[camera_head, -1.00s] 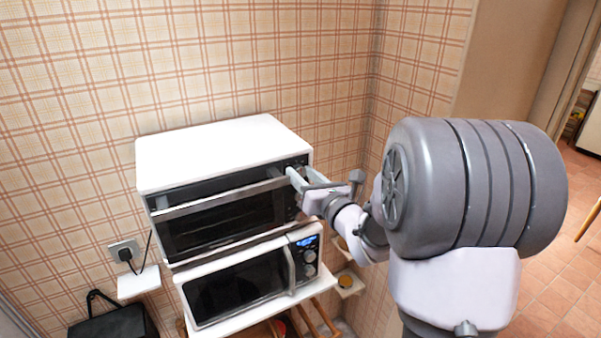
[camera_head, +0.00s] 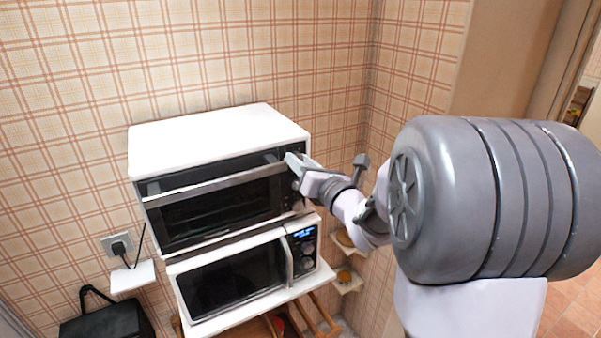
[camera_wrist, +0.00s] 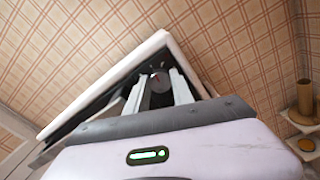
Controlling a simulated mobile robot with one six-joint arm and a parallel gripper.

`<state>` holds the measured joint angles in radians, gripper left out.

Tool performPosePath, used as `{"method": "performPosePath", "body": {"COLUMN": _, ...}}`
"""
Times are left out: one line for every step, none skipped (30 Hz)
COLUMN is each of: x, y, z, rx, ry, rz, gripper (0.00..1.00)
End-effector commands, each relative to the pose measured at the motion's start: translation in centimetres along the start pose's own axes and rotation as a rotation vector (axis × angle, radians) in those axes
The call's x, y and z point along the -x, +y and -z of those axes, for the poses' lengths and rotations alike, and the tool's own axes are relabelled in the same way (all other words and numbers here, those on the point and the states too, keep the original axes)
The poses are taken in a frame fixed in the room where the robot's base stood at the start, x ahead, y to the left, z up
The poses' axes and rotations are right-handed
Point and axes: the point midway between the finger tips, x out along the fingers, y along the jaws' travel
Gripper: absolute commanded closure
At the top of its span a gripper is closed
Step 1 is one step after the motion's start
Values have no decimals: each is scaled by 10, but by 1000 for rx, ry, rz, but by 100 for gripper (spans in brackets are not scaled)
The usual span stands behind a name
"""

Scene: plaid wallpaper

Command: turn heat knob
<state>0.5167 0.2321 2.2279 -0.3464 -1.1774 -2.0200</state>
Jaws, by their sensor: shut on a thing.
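The white toaster oven (camera_head: 220,140) stands on top of a microwave. Its dark control panel is on the right side of its front, with knobs in a column. My gripper (camera_head: 292,160) is at the top of that panel and covers the uppermost knob in the head view. In the wrist view, a dark round knob (camera_wrist: 159,84) with a small red mark sits between the two pale fingers of my gripper (camera_wrist: 158,92), which are closed on it. A lower knob (camera_head: 296,186) is partly visible below my gripper. I cannot read the knob labels.
The microwave (camera_head: 235,280) sits directly below on a white shelf. Small corner shelves (camera_head: 347,280) are to the right. A plaid wall is close behind. A socket with a plug (camera_head: 118,246) is on the left.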

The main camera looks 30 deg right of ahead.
Motion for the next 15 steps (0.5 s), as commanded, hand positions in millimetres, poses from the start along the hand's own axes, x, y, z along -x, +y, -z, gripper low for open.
{"method": "performPosePath", "body": {"x": 0, "y": -3, "z": 6, "rx": -33, "ry": -4, "rz": -1, "gripper": 100}}
{"method": "performPosePath", "body": {"x": 0, "y": -3, "z": 6, "rx": -61, "ry": -4, "rz": -1, "gripper": 100}}
{"method": "performPosePath", "body": {"x": 0, "y": -3, "z": 6, "rx": -99, "ry": -4, "rz": -2, "gripper": 100}}
{"method": "performPosePath", "body": {"x": 0, "y": -3, "z": 6, "rx": -129, "ry": -4, "rz": -1, "gripper": 100}}
{"method": "performPosePath", "body": {"x": 0, "y": -3, "z": 6, "rx": -156, "ry": -4, "rz": -2, "gripper": 100}}
{"method": "performPosePath", "body": {"x": 0, "y": -3, "z": 6, "rx": -196, "ry": -4, "rz": -1, "gripper": 100}}
{"method": "performPosePath", "body": {"x": 0, "y": -3, "z": 6, "rx": -224, "ry": -3, "rz": -1, "gripper": 100}}
{"method": "performPosePath", "body": {"x": 0, "y": -3, "z": 6, "rx": -252, "ry": -3, "rz": -1, "gripper": 100}}
{"method": "performPosePath", "body": {"x": 0, "y": -2, "z": 5, "rx": -290, "ry": -4, "rz": -2, "gripper": 100}}
{"method": "performPosePath", "body": {"x": 0, "y": -2, "z": 5, "rx": -319, "ry": -3, "rz": -2, "gripper": 100}}
{"method": "performPosePath", "body": {"x": 0, "y": -3, "z": 5, "rx": -348, "ry": -2, "rz": -1, "gripper": 100}}
{"method": "performPosePath", "body": {"x": 0, "y": -2, "z": 5, "rx": -385, "ry": -3, "rz": -1, "gripper": 100}}
{"method": "performPosePath", "body": {"x": 0, "y": -2, "z": 4, "rx": -414, "ry": -2, "rz": -1, "gripper": 100}}
{"method": "performPosePath", "body": {"x": 0, "y": -2, "z": 4, "rx": -442, "ry": -2, "rz": -1, "gripper": 100}}
{"method": "performPosePath", "body": {"x": 0, "y": -2, "z": 4, "rx": -481, "ry": -3, "rz": -1, "gripper": 100}}
